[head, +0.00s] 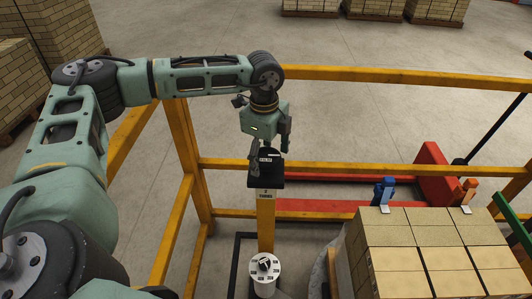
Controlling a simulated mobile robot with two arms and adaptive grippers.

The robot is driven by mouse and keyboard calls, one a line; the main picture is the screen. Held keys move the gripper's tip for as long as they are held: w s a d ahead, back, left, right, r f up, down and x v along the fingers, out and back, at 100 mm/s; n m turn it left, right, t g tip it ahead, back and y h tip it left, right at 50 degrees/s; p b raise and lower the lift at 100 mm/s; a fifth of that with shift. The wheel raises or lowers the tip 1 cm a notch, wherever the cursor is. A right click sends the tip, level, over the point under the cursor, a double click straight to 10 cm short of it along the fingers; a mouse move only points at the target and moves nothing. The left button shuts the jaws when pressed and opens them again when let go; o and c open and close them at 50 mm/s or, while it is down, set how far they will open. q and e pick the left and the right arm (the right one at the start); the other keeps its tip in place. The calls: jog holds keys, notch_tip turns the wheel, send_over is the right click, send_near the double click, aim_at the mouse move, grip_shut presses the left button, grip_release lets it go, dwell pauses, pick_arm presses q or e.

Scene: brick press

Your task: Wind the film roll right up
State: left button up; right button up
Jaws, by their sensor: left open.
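My left gripper (268,148) is open and points down, with its fingers apart just above a black box (266,182). I cannot tell whether it touches the box. The black box is on top of a yellow post (265,222) that carries a small label. My right gripper is out of view.
Yellow rails (340,168) run behind and left of the post. A stack of tan bricks (395,259) stands at the right, with blue and orange clamp-like pieces at its far edge. A red frame (434,166) lies behind it. Brick pallets (20,75) stand far left.

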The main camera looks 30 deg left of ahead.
pick_arm(q)
jog(key=c, duration=1.1)
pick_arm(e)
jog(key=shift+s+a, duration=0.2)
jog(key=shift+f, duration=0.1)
